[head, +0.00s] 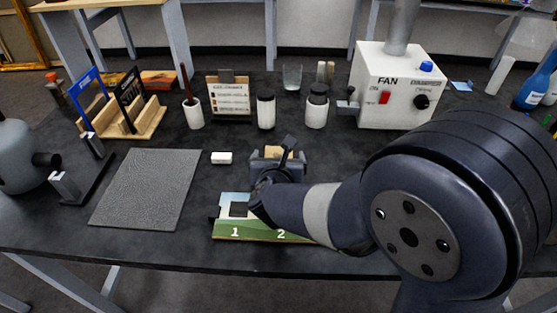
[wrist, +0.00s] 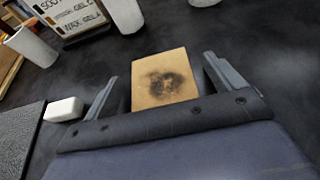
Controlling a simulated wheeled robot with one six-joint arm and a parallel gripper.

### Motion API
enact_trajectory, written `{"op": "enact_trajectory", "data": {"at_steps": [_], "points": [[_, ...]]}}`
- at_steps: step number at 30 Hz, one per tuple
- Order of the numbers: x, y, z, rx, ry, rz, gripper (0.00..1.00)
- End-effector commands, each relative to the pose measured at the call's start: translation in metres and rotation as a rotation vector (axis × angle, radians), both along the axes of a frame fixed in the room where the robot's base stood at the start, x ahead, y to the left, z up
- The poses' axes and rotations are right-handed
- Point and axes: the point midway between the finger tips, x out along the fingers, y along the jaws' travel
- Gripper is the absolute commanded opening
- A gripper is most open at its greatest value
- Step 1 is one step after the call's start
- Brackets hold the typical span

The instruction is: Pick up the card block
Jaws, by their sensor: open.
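The card block looks to be the flat tan piece with a dark sooty smudge; it lies on the dark table between my fingers in the wrist view (wrist: 150,92). In the head view its tan top (head: 272,151) shows just beyond my gripper (head: 276,158), partly hidden by it. My gripper, also in the wrist view (wrist: 162,76), is open, with one finger on each side of the block and gaps to both. The block's near end is hidden behind the gripper body. I cannot tell how high the fingers are above the table.
A small white block (head: 221,158) lies left of my gripper, beside a grey textured mat (head: 147,188). A numbered board (head: 250,231) lies below my arm. White jars (head: 266,110), a label stand (head: 229,97) and a white fan box (head: 394,90) stand behind.

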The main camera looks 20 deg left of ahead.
Motion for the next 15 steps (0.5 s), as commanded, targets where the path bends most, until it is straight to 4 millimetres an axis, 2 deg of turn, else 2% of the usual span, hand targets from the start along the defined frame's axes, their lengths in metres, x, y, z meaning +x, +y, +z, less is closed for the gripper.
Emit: {"op": "enact_trajectory", "data": {"at_steps": [8,15], "points": [[0.0018,0.0004,-0.0008,0.000,0.000,0.000,0.88],[0.0017,0.0004,-0.0007,0.000,0.000,0.000,0.69]]}}
